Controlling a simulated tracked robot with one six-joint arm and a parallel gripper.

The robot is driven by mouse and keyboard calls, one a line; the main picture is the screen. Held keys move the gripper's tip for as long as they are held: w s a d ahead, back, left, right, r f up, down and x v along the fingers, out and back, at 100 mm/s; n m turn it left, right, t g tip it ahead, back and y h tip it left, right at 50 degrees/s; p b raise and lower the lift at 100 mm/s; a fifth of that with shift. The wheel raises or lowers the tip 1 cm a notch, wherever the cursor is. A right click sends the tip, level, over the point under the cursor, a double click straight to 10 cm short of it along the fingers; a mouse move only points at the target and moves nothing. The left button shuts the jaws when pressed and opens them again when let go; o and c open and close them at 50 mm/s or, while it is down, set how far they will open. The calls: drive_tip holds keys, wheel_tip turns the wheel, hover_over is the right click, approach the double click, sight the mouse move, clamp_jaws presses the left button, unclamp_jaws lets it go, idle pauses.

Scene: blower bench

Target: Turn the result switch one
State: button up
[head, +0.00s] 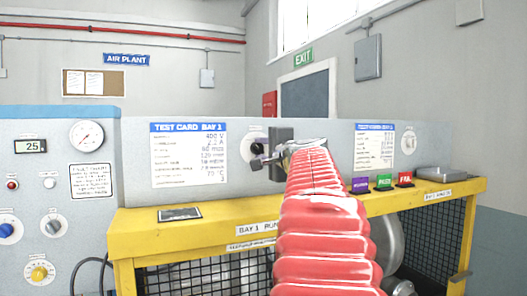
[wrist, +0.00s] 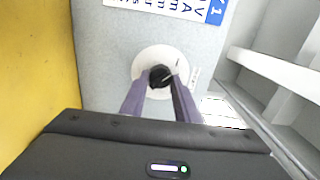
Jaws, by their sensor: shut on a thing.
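The result switch (head: 257,147) is a dark knob on a round pale dial, on the grey back panel just right of the bay 1 test card (head: 190,155). In the wrist view the black knob (wrist: 160,76) sits in the middle of its white plate. My gripper (head: 261,162) is at the switch and partly covers it in the head view. In the wrist view its two fingers (wrist: 159,85) stand on either side of the knob and are shut on it. The red sleeved arm reaches in from below. The knob's pointer direction is hard to read.
A second dial (head: 408,141) is beside another test card (head: 374,147) at the right. Purple, green and red labelled blocks (head: 383,182) stand on the yellow bench frame (head: 160,217). A control panel with a gauge (head: 86,136) is at the left.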

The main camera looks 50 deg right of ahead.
drive_tip(key=shift+w+f, duration=0.1)
drive_tip(key=shift+f, duration=0.15)
drive_tip(key=o, duration=0.8)
drive_tip(key=shift+o, duration=1.2)
drive_tip(key=shift+r, duration=0.15)
drive_tip(key=v, duration=1.4)
drive_tip(key=shift+d, duration=0.1)
